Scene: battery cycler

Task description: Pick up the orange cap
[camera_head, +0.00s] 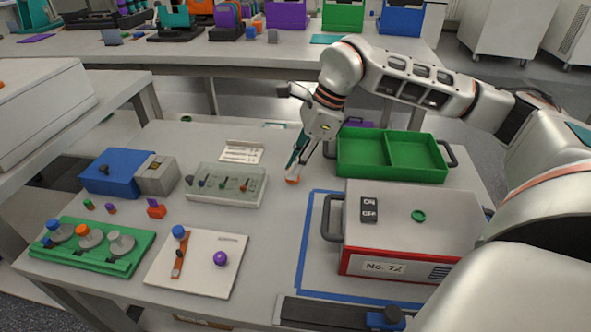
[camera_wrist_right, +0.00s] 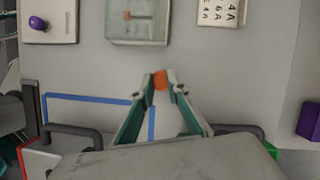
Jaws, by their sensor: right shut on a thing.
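The orange cap (camera_head: 292,179) is small and sits between the fingertips of my right gripper (camera_head: 297,170), over the middle of the table. In the right wrist view the orange cap (camera_wrist_right: 160,81) shows between the two fingertips of my right gripper (camera_wrist_right: 161,84), which are shut on it. The fingers hide part of the cap. I cannot tell whether it touches the table top or is just above it. My left gripper is not in view.
A green two-part tray (camera_head: 390,177) stands right of the gripper. A red and white device marked No. 72 (camera_head: 392,268) is in front of that tray. A clear box (camera_head: 225,199) and a blue device (camera_head: 115,185) stand to the left. The table between them is clear.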

